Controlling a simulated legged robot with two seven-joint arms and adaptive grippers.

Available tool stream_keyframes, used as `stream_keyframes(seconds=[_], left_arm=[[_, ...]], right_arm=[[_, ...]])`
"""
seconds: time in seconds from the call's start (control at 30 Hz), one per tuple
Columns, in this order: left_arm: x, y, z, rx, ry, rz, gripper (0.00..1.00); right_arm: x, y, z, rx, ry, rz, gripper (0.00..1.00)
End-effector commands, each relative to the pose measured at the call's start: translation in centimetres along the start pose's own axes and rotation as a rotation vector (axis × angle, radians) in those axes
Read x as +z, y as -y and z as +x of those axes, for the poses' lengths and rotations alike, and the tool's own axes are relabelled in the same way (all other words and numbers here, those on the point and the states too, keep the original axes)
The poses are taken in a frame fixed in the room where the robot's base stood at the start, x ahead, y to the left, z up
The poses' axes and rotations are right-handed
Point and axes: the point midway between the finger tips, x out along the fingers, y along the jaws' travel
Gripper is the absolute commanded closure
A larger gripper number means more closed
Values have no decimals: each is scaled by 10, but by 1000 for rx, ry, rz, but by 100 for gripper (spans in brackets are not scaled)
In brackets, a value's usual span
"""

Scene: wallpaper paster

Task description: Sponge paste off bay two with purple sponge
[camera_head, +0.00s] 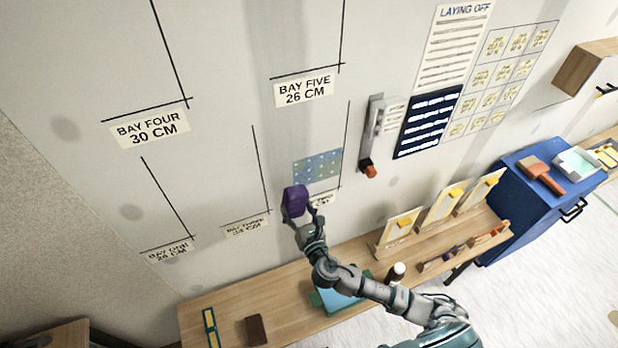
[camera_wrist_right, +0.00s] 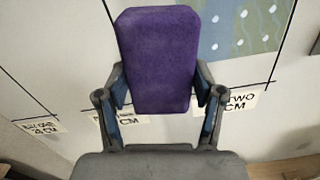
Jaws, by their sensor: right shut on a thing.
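My right gripper (camera_head: 303,216) is shut on the purple sponge (camera_head: 295,200) and holds it upright close to the wall. The sponge also fills the middle of the right wrist view (camera_wrist_right: 160,58), between the two fingers. Bay two has a blue-green patch with pale dots (camera_head: 318,167) on the wall, just up and right of the sponge. It also shows at the upper right of the right wrist view (camera_wrist_right: 240,27). The bay two label (camera_wrist_right: 240,102) is partly hidden by the gripper. I cannot tell whether the sponge touches the wall. My left gripper is not in view.
A wooden bench (camera_head: 285,300) runs below the wall, with a teal tray (camera_head: 338,301), a brown block (camera_head: 256,330) and a dark bottle (camera_head: 396,271). A holder with an orange-tipped tool (camera_head: 370,170) hangs right of bay two. A blue cabinet (camera_head: 540,205) stands at the right.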

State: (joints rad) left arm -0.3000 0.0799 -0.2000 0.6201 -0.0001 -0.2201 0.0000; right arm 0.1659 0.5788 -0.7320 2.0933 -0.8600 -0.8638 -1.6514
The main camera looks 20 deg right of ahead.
Motion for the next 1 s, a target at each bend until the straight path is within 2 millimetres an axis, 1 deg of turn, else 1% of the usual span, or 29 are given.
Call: stream_keyframes(seconds=[0.17, 0.27, 0.43, 0.6, 0.7, 1.0], left_arm=[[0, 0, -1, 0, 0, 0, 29], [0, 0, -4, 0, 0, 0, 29], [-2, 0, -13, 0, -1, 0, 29], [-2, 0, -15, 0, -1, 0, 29], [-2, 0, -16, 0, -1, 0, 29], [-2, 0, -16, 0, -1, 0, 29]], right_arm=[[0, 0, 1, 0, 0, -4, 69], [1, 0, 7, -1, 0, -24, 69], [2, 0, 24, 0, 0, -88, 69], [0, 1, 40, -1, 0, -147, 69], [-2, 1, 45, 1, -1, -169, 69], [-2, 1, 47, 1, -1, -181, 69]])
